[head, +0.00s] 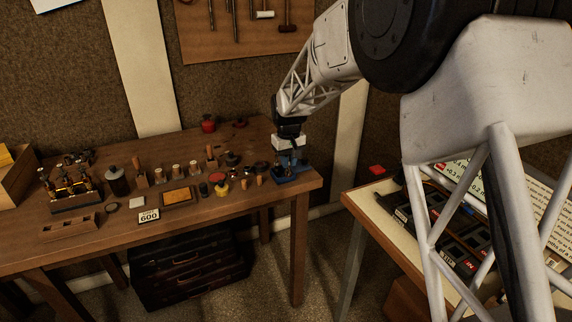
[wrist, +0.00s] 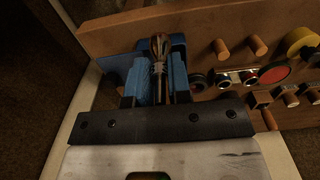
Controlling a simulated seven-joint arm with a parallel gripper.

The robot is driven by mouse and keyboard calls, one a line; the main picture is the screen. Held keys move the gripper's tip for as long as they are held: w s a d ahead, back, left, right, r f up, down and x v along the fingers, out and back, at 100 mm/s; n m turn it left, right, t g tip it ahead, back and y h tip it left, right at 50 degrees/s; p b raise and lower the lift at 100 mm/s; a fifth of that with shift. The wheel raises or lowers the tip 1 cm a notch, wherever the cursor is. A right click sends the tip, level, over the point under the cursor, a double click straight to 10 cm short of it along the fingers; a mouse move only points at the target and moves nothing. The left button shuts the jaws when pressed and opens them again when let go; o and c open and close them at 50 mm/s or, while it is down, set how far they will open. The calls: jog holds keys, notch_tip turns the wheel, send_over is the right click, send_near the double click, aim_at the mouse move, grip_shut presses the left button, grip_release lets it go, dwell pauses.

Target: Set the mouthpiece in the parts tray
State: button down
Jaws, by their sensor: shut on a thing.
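My gripper (head: 288,162) is at the right end of the wooden workbench, low over its top. In the wrist view its blue jaws (wrist: 161,78) are shut on a slim, shiny metal mouthpiece (wrist: 160,48), which stands lengthwise between them. The head view is too small to show the mouthpiece. A flat blue piece (head: 299,175) shows on the bench right under the gripper, and I cannot tell if the mouthpiece touches it. A low wooden tray with compartments (head: 68,228) lies at the left front of the bench; it looks like the parts tray.
Several small bottles, corks and round pots crowd the bench middle. A "600" card (head: 148,216) and a yellow-topped block (head: 178,197) lie between tray and gripper. A brass valve assembly (head: 72,184) stands behind the tray. A second table (head: 365,207) is at the right, across a gap.

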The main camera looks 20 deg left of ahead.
jog(key=w+a, duration=0.2)
jog(key=w, duration=0.1)
jog(key=shift+w+f, duration=0.1)
jog(key=shift+f, duration=0.05)
dwell(0.3)
jog(key=shift+f, duration=1.75)
jog(key=shift+f, duration=0.15)
jog(key=c, duration=1.1)
grip_release()
jog(key=shift+o, duration=0.2)
notch_tip(320, 180, up, 12)
